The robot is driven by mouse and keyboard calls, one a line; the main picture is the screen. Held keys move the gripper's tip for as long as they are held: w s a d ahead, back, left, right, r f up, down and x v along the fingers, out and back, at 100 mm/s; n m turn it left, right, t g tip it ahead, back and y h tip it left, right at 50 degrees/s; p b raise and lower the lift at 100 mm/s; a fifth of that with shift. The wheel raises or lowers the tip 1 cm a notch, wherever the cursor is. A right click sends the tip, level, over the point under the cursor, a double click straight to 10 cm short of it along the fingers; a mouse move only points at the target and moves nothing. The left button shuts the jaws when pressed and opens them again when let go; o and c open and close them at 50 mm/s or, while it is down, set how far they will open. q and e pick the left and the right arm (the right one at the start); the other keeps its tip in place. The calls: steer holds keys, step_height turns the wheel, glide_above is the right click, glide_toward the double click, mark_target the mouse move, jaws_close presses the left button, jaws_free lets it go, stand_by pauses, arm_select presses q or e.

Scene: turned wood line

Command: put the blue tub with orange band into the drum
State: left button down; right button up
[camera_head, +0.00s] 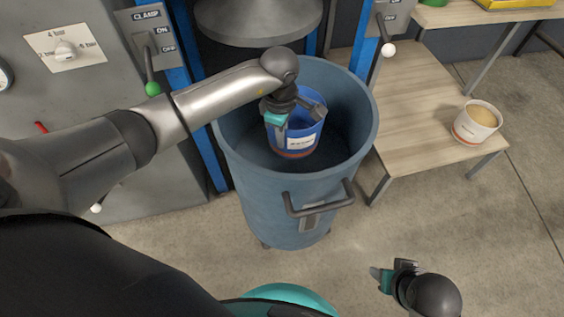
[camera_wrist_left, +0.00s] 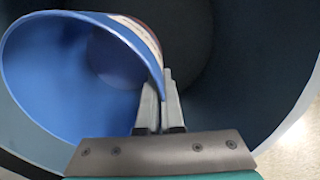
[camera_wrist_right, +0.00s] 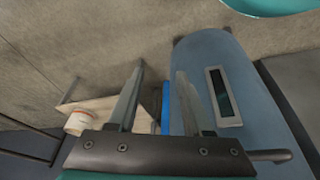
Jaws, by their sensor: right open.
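The blue tub with orange band (camera_head: 305,137) is inside the mouth of the large blue-grey drum (camera_head: 262,202). My left gripper (camera_head: 278,128) reaches down into the drum and is shut on the tub's rim. In the left wrist view the fingers (camera_wrist_left: 162,105) pinch the wall of the open, empty-looking tub (camera_wrist_left: 60,75). The drum's dark inside surrounds it there, and I cannot tell whether the tub touches the bottom. My right gripper (camera_head: 385,278) is open and empty, low in front of the drum; its fingers (camera_wrist_right: 158,100) stand apart in the right wrist view.
A wooden bench (camera_head: 410,110) right of the drum carries a white tub (camera_head: 476,122) with tan contents. A round grey plate (camera_head: 258,20) hangs above the drum's back rim. A grey machine cabinet (camera_head: 100,95) stands left. Floor in front right is clear.

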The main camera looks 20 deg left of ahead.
mark_target(282, 155)
arm_select(q)
step_height(282, 155, down, 6)
steer(key=shift+r+b, duration=0.25)
steer(key=shift+b, duration=0.75)
steer(key=shift+f+b, duration=0.4)
steer(key=shift+f, duration=0.8)
steer(key=shift+f+b, duration=0.6)
steer(key=shift+f, duration=0.55)
arm_select(e)
steer(key=w+a+r+t+y, duration=0.1)
steer(key=w+a+r+t, duration=0.2)
steer(key=r, duration=0.2)
steer(key=shift+w+r+t, duration=0.15)
steer(key=shift+r+t, duration=0.25)
steer(key=shift+a, duration=0.15)
